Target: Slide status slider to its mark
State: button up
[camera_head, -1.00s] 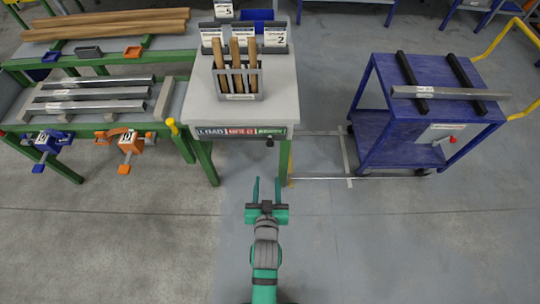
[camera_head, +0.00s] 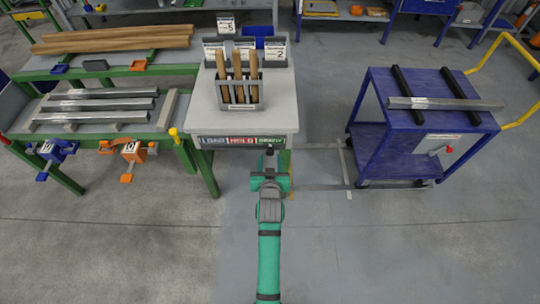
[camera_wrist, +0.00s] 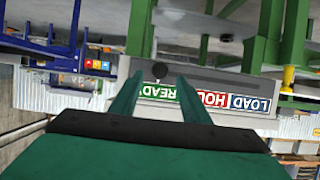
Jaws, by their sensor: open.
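The status strip (camera_head: 228,142) is on the front edge of the grey-topped table, with LOAD, HOLD and READY fields from left to right. In the wrist view the strip (camera_wrist: 205,100) appears upside down, with a grey rail beside it. The slider's dark round knob (camera_wrist: 160,70) is at the READY end of the rail; it also shows small in the head view (camera_head: 270,151). My green gripper (camera_head: 271,162) is open in front of the knob. In the wrist view its fingertips (camera_wrist: 160,80) are on either side of the knob; whether they touch it cannot be told.
A rack of wooden-handled tools (camera_head: 238,95) stands on the grey table (camera_head: 280,105). A blue cart (camera_head: 385,110) with a metal bar is at the right. A green bench (camera_head: 95,130) with metal bars and clamps is at the left. The floor between table and cart is clear.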

aim_at(270, 153)
jog(key=shift+x, duration=1.95)
jog(key=shift+c, duration=0.3)
grip_shut()
